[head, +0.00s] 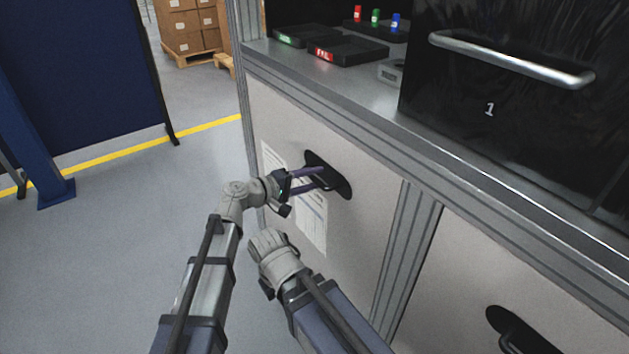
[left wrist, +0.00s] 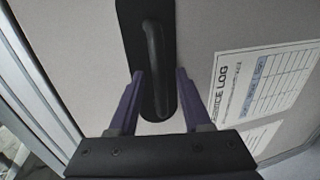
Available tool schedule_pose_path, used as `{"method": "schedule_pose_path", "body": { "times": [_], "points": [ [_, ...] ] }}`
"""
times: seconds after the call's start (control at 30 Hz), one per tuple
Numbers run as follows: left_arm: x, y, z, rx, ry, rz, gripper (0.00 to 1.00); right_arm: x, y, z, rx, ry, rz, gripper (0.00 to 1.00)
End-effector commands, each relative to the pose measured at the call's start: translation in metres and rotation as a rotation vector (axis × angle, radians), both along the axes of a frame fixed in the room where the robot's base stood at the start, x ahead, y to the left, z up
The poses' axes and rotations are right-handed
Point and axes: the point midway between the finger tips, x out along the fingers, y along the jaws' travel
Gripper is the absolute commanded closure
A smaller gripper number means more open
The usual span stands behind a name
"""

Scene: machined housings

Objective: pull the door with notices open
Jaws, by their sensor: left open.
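The door with notices (head: 368,225) is the pale left panel of the cabinet, and it looks flush with its frame. White notice sheets (head: 312,220) hang on it; one reading "SERVICE LOG" (left wrist: 262,82) shows in the left wrist view. Its black handle (left wrist: 154,50) is a bar on a dark oval plate (head: 343,181). My left gripper (head: 322,178) is open at the handle. In the left wrist view its two purple fingers (left wrist: 160,78) stand on either side of the bar, with small gaps showing. My right gripper is not in view.
A second door with a black handle (head: 515,330) is at lower right. Above is a grey worktop (head: 400,100) with black trays (head: 347,50) and a black drawer front marked 1 (head: 500,75). Free floor (head: 130,220) lies to the left, with a blue panel (head: 80,60) beyond.

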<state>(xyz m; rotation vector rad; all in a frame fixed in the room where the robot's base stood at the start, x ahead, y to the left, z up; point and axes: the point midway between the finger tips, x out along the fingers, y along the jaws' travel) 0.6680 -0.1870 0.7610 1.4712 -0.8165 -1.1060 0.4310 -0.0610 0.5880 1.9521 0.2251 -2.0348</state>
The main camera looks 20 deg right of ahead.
Motion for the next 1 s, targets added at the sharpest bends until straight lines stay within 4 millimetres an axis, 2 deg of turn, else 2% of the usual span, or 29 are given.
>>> {"method": "schedule_pose_path", "body": {
  "times": [0.1,0.4,0.83,1.0],
  "points": [
    [0.002,-0.0064,-0.0015,0.0,0.0,-0.001,0.51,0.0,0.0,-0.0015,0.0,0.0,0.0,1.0],
    [0.002,-0.0072,-0.0015,0.0,0.0,-0.001,0.52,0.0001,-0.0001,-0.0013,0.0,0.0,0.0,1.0],
    [0.002,-0.0069,-0.0015,0.001,0.001,-0.001,1.0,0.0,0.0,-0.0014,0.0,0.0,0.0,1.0],
    [0.002,-0.0069,-0.0016,0.001,0.001,-0.001,1.0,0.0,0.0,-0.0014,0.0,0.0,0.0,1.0]
  ]
}}
